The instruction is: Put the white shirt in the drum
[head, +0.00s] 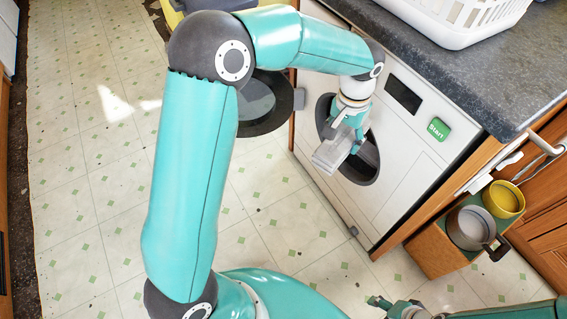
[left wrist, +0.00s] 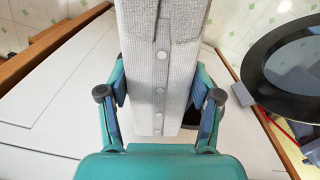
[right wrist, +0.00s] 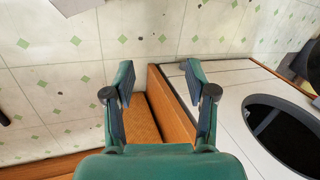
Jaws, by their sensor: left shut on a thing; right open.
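The white shirt (head: 332,154) is a folded, pale grey-white bundle, with a row of buttons showing in the left wrist view (left wrist: 160,55). My left gripper (head: 350,117) is shut on it, a finger on each side (left wrist: 160,95). It holds the shirt in front of the washer's round drum opening (head: 366,165), covering part of it. I cannot tell whether any of the shirt is inside. The opening also shows at the right of the right wrist view (right wrist: 285,135). My right gripper (right wrist: 158,82) is open and empty, low at the bottom of the head view (head: 380,302).
The round dark washer door (head: 285,115) stands open to the left of the opening. A white basket (head: 455,30) sits on the dark counter (head: 400,45). A grey pot (head: 470,228) and a yellow pot (head: 503,199) stand on a wooden box (head: 430,250) at right. Floor at left is clear.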

